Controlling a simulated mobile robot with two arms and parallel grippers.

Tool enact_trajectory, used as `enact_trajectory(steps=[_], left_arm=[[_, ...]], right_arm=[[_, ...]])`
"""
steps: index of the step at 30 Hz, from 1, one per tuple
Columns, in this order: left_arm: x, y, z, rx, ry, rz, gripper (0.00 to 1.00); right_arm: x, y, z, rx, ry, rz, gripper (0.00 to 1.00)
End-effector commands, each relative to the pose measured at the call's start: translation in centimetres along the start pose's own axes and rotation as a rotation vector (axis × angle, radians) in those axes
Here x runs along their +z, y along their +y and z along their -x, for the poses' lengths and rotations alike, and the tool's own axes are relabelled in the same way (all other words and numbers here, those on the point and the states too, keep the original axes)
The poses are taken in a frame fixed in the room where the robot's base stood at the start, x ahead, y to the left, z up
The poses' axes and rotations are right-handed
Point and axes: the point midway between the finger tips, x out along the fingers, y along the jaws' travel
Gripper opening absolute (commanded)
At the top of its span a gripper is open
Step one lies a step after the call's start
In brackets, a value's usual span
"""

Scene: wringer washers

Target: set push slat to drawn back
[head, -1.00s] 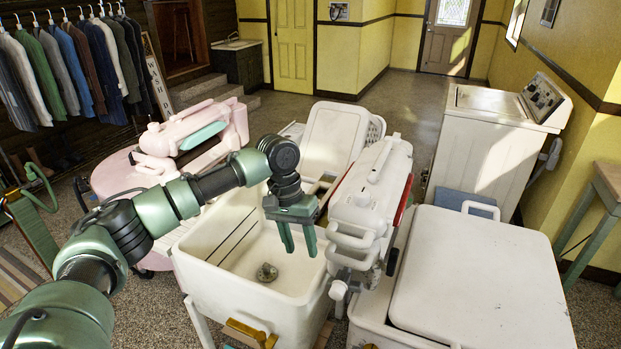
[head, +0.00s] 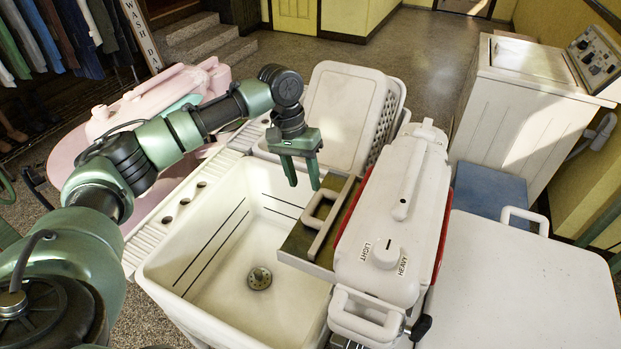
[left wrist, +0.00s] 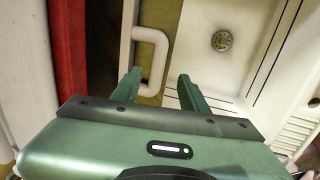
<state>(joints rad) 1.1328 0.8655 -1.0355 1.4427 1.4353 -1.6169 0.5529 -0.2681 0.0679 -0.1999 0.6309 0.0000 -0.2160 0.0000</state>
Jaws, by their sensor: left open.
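The push slat (head: 309,243) is a flat olive-brown board with a white loop handle (head: 323,218). It sticks out from the left side of the white wringer head (head: 385,230), over the sink edge. My left gripper (head: 303,184) is open and empty, pointing down near the handle's far end. I cannot tell whether it touches the handle. My right gripper is not in view.
A white sink basin (head: 232,295) with a drain is below and left of the slat.

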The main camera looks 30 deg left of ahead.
Motion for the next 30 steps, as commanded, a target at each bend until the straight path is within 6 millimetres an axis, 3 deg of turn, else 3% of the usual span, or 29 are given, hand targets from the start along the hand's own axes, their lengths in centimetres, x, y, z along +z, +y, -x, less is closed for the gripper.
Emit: enact_trajectory(steps=[6, 10, 18, 22, 28, 29, 30], left_arm=[[0.1, 0.0, -1.6, -0.001, -0.004, 0.0, 0.44], [0.1, 0.0, -3.7, -0.002, -0.004, 0.001, 0.44], [0.1, 0.0, -7.2, -0.001, -0.002, -0.001, 0.44], [0.0, 0.0, -7.8, -0.001, 0.001, -0.001, 0.44], [0.0, 0.0, -7.8, -0.001, 0.001, -0.001, 0.44], [0.0, 0.0, -7.8, -0.001, 0.001, -0.001, 0.41], [0.0, 0.0, -7.8, -0.001, 0.001, -0.001, 0.3]], right_arm=[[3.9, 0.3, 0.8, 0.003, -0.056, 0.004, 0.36], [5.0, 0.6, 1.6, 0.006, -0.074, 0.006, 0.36], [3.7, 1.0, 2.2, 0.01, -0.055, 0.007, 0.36], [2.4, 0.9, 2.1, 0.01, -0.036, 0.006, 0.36], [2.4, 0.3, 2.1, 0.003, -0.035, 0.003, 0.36], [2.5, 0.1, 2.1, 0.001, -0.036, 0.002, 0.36], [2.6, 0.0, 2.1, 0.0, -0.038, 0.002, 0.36]])
